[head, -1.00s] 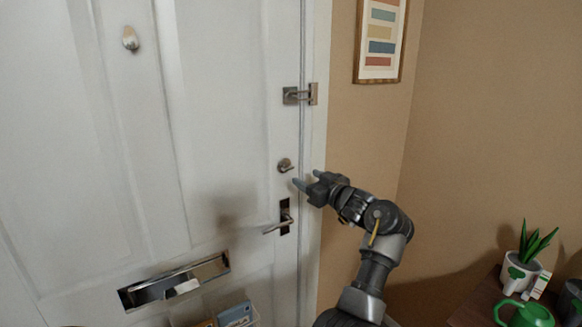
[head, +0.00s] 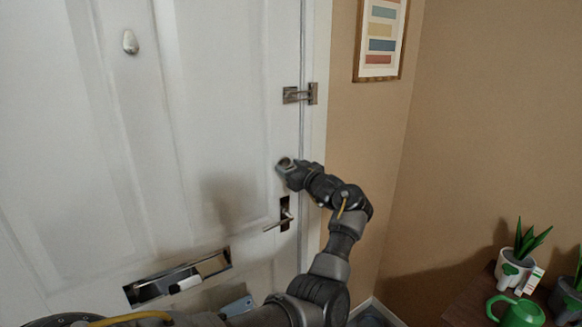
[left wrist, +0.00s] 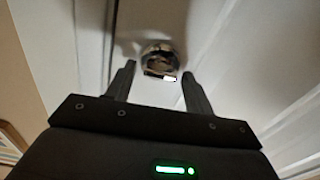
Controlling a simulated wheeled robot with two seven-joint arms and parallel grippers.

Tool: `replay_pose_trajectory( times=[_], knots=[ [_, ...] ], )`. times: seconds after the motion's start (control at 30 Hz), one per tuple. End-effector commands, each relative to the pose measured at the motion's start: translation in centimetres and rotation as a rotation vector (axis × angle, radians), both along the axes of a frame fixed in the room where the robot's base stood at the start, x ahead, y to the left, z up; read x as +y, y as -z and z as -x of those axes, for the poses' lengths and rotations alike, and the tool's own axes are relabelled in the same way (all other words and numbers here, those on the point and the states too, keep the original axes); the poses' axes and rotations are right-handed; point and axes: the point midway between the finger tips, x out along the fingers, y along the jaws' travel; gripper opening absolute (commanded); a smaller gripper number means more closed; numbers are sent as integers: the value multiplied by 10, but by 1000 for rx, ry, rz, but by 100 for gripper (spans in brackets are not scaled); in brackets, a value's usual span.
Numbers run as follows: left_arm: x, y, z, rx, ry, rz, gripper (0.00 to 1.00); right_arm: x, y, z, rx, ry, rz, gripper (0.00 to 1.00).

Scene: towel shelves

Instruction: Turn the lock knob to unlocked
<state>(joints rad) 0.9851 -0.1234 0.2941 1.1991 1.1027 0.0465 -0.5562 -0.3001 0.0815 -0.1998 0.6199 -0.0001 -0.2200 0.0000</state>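The lock knob (head: 284,162) is a small round metal knob on the white door, above the lever handle (head: 285,216). My left gripper (head: 287,168) is right at it in the head view and partly covers it. In the left wrist view the shiny knob (left wrist: 160,60) shows between the two spread fingers of the left gripper (left wrist: 158,72), with a gap on each side. The fingers do not appear to touch it. I cannot tell how far the fingertips reach past its front. My right gripper is not in view.
A door latch (head: 300,94) sits above the knob on the door edge. A mail slot (head: 178,279) is low on the door. A framed picture (head: 380,40) hangs on the tan wall. A potted plant (head: 515,267) and green watering can (head: 515,311) stand at lower right.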

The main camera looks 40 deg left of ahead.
Motion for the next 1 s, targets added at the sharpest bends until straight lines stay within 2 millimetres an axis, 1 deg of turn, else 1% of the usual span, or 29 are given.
replay_pose_trajectory(
  times=[0.03, 0.3, 0.47, 0.67, 0.87, 1.0],
  knots=[
    [0, 0, 0, 0, 0, 0, 46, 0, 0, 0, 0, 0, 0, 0],
    [0, 0, 0, 0, 0, 0, 12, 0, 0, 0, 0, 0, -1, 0],
    [0, 1, 0, -7, -1, 3, 12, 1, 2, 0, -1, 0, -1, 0],
    [0, 4, 1, -65, -2, 22, 12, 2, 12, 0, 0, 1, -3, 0],
    [0, 6, 1, -195, -2, 62, 12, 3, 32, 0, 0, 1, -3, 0],
    [1, 7, 2, -319, -2, 99, 12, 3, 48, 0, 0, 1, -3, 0]
  ],
)
